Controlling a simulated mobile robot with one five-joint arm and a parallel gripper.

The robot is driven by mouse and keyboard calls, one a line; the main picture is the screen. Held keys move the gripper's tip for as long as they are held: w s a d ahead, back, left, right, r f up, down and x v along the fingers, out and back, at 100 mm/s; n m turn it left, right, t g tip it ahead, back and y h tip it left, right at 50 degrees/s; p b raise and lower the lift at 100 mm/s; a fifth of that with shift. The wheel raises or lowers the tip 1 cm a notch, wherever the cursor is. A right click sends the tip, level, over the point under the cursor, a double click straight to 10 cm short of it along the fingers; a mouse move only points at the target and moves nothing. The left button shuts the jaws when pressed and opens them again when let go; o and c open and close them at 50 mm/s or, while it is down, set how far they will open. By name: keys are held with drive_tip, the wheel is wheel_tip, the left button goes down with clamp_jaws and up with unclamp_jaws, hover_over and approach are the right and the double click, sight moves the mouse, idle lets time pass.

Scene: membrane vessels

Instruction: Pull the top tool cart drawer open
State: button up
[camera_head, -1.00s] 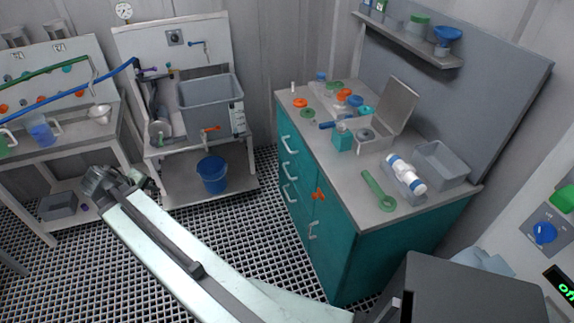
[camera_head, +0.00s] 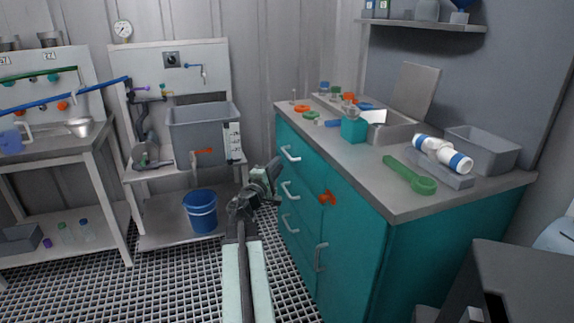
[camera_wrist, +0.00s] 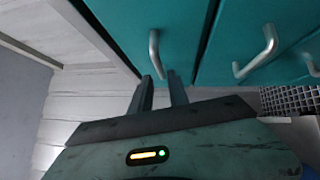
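The teal tool cart (camera_head: 345,255) stands right of centre with its drawer fronts flush. The top drawer (camera_head: 300,152) has a pale bar handle (camera_head: 290,154); this handle also shows in the wrist view (camera_wrist: 154,52). My gripper (camera_head: 276,166) is at the cart's front, close to the top drawer. In the wrist view, the two dark fingers (camera_wrist: 158,80) are apart and point at the top handle, whose near end appears between the fingertips. Nothing is visibly gripped. I cannot tell whether the fingers touch the handle.
The second drawer's handle (camera_head: 288,190) and a lower one (camera_head: 290,222) are below. A blue bucket (camera_head: 200,212) and a grey sink (camera_head: 203,130) are to the left. Grated floor lies open in front.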

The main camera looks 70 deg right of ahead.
sight(286, 152)
drive_tip(key=d, duration=0.5)
drive_tip(key=d+r+p, duration=0.1)
drive_tip(key=d, duration=0.1)
drive_tip(key=shift+s+d+r, duration=0.1)
drive_tip(key=shift+s+d, duration=0.25)
drive_tip(key=shift+d, duration=0.05)
drive_tip(key=shift+a, duration=0.1)
clamp_jaws()
idle(0.6)
